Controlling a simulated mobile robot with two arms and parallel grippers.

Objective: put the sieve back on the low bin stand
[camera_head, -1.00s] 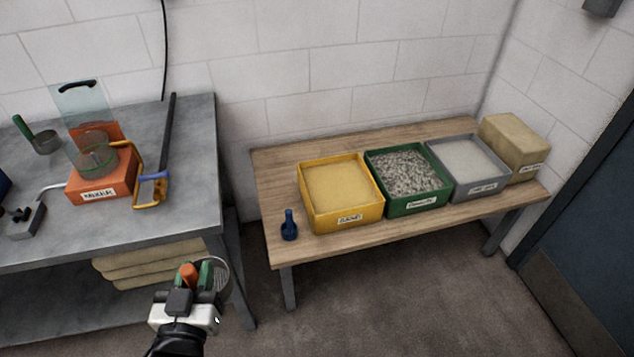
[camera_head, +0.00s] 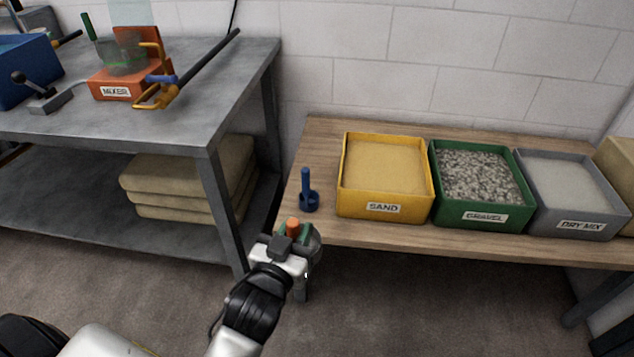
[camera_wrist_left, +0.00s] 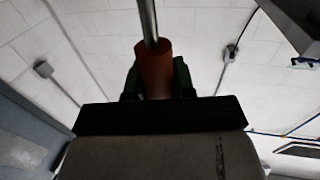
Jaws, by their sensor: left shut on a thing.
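My left gripper (camera_head: 292,234) is shut on the orange handle of the sieve (camera_head: 316,242). The sieve's round rim shows just right of the fingers, mostly hidden behind them. In the left wrist view the orange handle (camera_wrist_left: 154,72) sits between the dark fingers, with a metal rod running up from it. The low bin stand (camera_head: 330,228) is a wooden-topped bench on the right. In the head view, the gripper and sieve overlap its front left corner; I cannot tell their height above it. My right gripper is not in view.
The stand holds a blue scoop (camera_head: 309,199), a yellow sand bin (camera_head: 384,208), a green gravel bin (camera_head: 470,215) and a grey dry mix bin (camera_head: 580,224). A metal workbench (camera_head: 215,102) with an orange mixer (camera_head: 115,88) stands left. Wood is bare around the scoop.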

